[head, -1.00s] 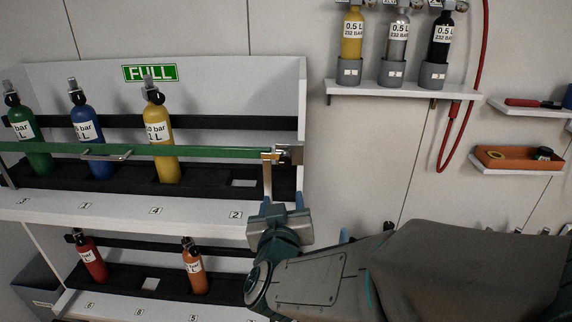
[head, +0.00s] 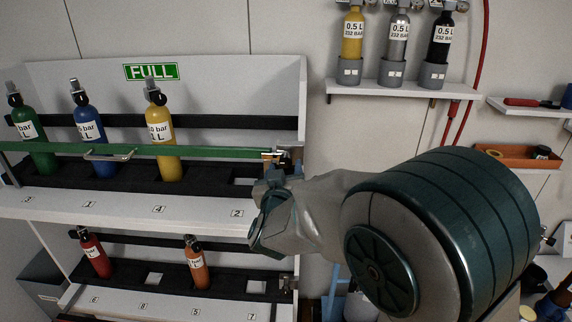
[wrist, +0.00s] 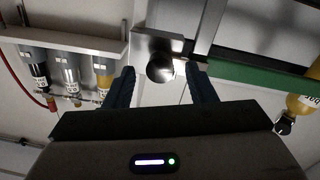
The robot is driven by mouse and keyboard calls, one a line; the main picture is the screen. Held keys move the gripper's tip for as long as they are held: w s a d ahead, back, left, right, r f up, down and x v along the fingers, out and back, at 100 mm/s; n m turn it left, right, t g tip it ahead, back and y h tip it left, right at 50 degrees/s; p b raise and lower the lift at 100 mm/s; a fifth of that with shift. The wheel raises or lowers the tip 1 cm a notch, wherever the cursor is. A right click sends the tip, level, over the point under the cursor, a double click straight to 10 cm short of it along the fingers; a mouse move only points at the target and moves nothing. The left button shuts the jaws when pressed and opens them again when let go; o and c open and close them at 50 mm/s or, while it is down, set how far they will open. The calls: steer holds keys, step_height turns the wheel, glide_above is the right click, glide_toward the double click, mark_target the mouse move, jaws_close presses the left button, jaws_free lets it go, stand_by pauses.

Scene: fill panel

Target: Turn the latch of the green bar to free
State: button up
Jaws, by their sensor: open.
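The green bar (head: 200,151) runs across the upper shelf, in front of the bottles, with a metal handle at its left part. Its latch (head: 283,154) is at the bar's right end, on the shelf's right post. My gripper (head: 272,178) is just below the latch and hides part of it. In the wrist view, which looks upside down, the green bar (wrist: 262,79) is at the right. The latch's dark round end (wrist: 160,69) shows between the two spread blue fingers of my gripper (wrist: 161,74). Contact cannot be told.
Green, blue and yellow (head: 161,135) bottles stand behind the bar. Red and orange (head: 196,264) bottles stand on the lower shelf. A wall shelf (head: 385,90) with small cylinders is to the right, beside a red hose (head: 484,70) and an orange tray (head: 505,158).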

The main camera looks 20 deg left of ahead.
steer(key=shift+w+a, duration=0.15)
steer(key=shift+w, duration=0.45)
steer(key=c, duration=1)
steer(key=shift+o, duration=0.2)
